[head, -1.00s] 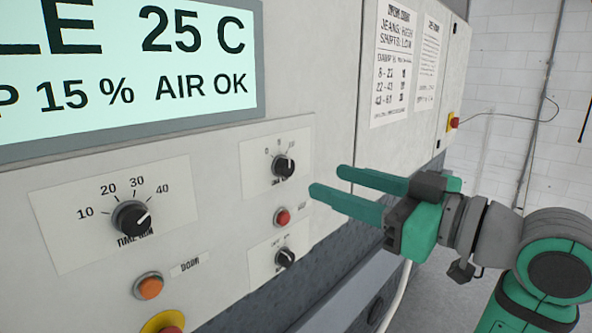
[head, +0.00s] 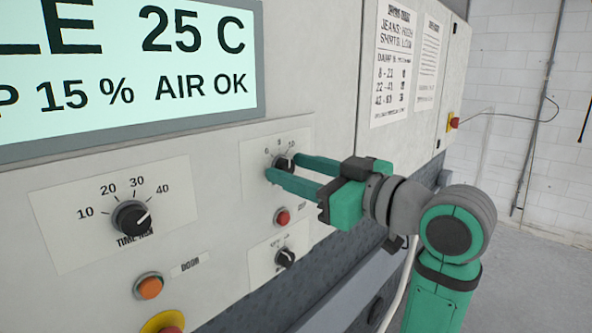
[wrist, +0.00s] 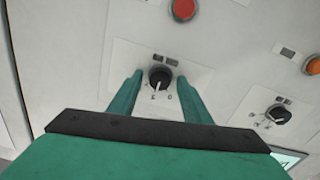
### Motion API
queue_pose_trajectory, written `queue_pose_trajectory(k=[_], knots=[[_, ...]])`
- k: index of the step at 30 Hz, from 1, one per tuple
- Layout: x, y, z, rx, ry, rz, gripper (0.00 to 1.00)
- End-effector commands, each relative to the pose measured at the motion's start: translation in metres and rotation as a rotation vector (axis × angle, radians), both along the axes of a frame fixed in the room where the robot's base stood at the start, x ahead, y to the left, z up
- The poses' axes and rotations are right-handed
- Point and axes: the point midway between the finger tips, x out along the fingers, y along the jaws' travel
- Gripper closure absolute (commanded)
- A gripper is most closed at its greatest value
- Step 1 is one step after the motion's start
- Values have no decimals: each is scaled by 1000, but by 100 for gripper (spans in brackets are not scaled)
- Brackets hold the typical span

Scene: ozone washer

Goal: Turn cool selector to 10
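The cool selector is taken to be the small black knob (head: 283,161) on the upper right white plate, with marks 0, 5 and 10 above it. In the wrist view the black knob (wrist: 159,77) sits between my two green fingers, its white pointer line aimed near the middle of its scale. My gripper (head: 285,166) is at the plate with its fingers on either side of the knob. The gripper (wrist: 160,80) is open, with gaps visible beside the knob. The fingers partly hide the knob and its label in the head view.
A red button (head: 282,217) and another black knob (head: 285,257) lie below. The time knob (head: 131,218), orange button (head: 149,287) and display (head: 130,70) are to the left. A red-and-yellow switch (head: 453,124) is far right. Free floor lies right of the machine.

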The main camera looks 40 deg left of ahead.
Motion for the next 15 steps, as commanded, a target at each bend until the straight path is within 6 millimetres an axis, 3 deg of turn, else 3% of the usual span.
queue_pose_trajectory(k=[1,5,15], knots=[[0,0,0,0,0,0,67],[0,0,0,0,0,0,97],[0,0,0,3,40,0,96]])
